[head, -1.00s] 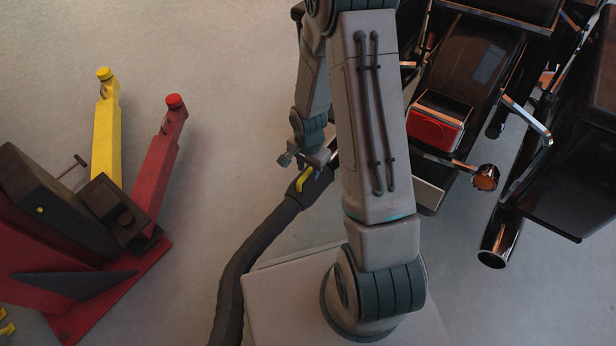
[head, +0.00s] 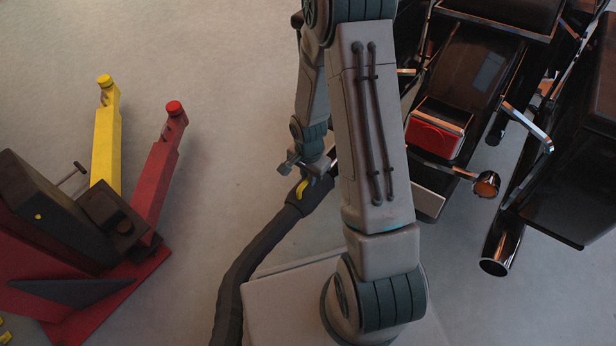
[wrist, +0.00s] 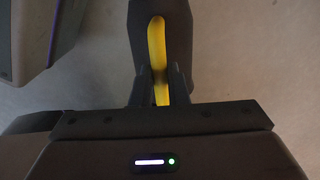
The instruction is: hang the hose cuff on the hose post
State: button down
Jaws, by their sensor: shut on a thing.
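The dark hose cuff (head: 318,194) is at the upper end of a thick black hose, beside my arm in the head view. A curved yellow handle (head: 304,187) is on it. My gripper (head: 311,176) is shut on this handle. In the wrist view the fingers (wrist: 160,82) press on both sides of the yellow handle (wrist: 156,38), with the dark cuff (wrist: 140,60) behind it. My arm hides part of the cuff. A yellow post (head: 106,135) and a red post (head: 160,170) stand at the left; I cannot tell whether either is the hose post.
A red base (head: 120,290) with dark boxes carries the two posts. A dark motorcycle (head: 465,65) with a red tail light stands at the right, close to my arm. The black hose (head: 250,255) trails down to the bottom edge. Bare floor lies between the posts and hose.

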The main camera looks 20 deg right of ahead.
jog(key=shift+r, duration=0.15)
jog(key=s+a+b, duration=0.2)
jog(key=s+a, duration=0.7)
jog(key=a, duration=0.4)
jog(key=shift+s, duration=0.25)
dwell(0.7)
jog(key=shift+f, duration=0.2)
dwell(0.3)
